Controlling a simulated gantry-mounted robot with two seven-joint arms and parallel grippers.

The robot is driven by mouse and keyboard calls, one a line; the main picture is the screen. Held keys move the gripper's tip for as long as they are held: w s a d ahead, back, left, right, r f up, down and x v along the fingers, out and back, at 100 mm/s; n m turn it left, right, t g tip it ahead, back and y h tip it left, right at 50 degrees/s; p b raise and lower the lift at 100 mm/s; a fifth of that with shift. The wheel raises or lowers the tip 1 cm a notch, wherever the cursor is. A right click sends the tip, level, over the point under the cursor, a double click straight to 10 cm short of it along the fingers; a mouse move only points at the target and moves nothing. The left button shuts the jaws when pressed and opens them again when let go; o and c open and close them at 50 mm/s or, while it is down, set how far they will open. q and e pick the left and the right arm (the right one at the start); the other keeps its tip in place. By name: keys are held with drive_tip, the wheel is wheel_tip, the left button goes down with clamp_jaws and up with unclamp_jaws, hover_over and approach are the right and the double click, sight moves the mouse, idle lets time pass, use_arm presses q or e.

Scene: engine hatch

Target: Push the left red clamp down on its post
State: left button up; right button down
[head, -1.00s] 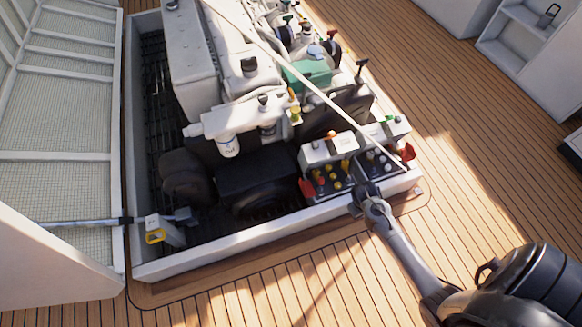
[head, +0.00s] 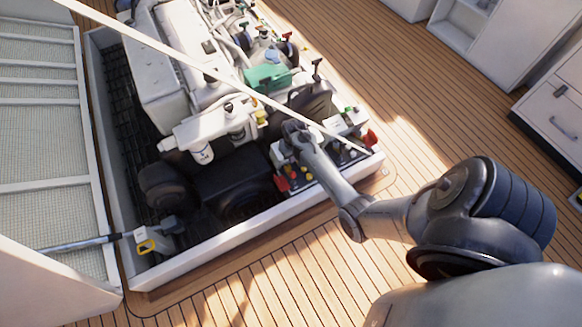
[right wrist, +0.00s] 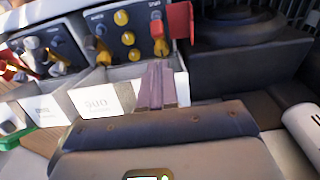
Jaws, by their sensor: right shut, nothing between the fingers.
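The left red clamp (head: 282,183) is at the left end of the switch panel in the head view. It also shows in the right wrist view (right wrist: 180,20), beside yellow knobs, just beyond my fingertips and slightly to their right. My right gripper (right wrist: 157,72) is shut and empty, its fingers over the white labelled edge of the panel. In the head view its hand is above the panel's back edge and the fingertips are hidden. I see no clear contact with the clamp. The clamp's post is not clearly visible. My left gripper is out of view.
The right red clamp (head: 369,137) is at the panel's other end. A black round housing (right wrist: 235,22) stands close beside the left clamp. The white engine (head: 180,75) fills the hatch behind. A white hatch rim (head: 225,242) runs along the front. A pale diagonal bar (head: 160,46) crosses above the engine.

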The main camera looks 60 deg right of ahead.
drive_tip(key=f, duration=0.1)
drive_tip(key=b, duration=0.6)
hover_over(290, 168)
drive_tip(key=s+a, duration=0.2)
drive_tip(key=f, duration=0.7)
drive_tip(key=shift+w+a+f, duration=0.1)
drive_tip(key=shift+a, duration=0.1)
drive_tip(key=shift+f+b, duration=0.7)
drive_tip(key=shift+f, duration=0.15)
drive_tip(key=shift+w, duration=0.1)
